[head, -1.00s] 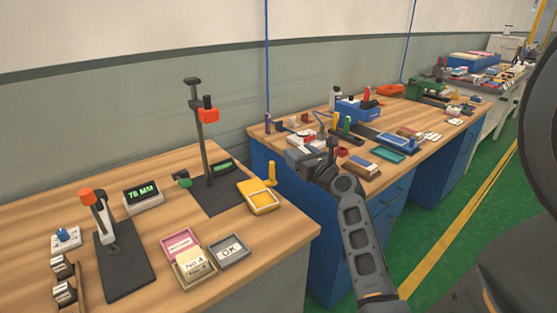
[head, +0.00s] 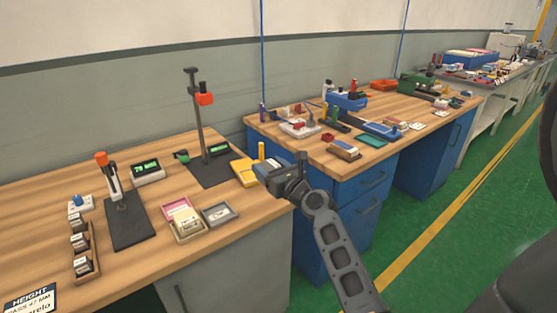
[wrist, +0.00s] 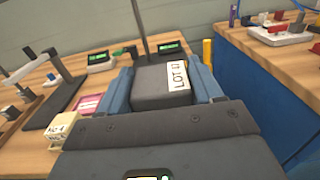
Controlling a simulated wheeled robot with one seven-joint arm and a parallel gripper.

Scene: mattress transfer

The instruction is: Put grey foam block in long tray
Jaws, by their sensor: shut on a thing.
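The grey foam block (wrist: 160,88) shows in the wrist view with a white label reading "LOT". My gripper (wrist: 165,80) is shut on it, with a blue finger along each side. In the head view my gripper (head: 268,170) is over the right edge of the near bench, beside the yellow tray; the block is hard to make out there. A long, narrow brown holder (head: 94,247) with several small labelled blocks lies at the left of the near bench. I cannot tell whether this is the long tray.
Pink, cream and grey OK trays (head: 219,214) sit near the front of the near bench (head: 150,275). A dark stand with a tall post (head: 196,130) rises behind the yellow tray (head: 243,172). The blue-drawered bench (head: 345,185) is cluttered. A gap separates the benches.

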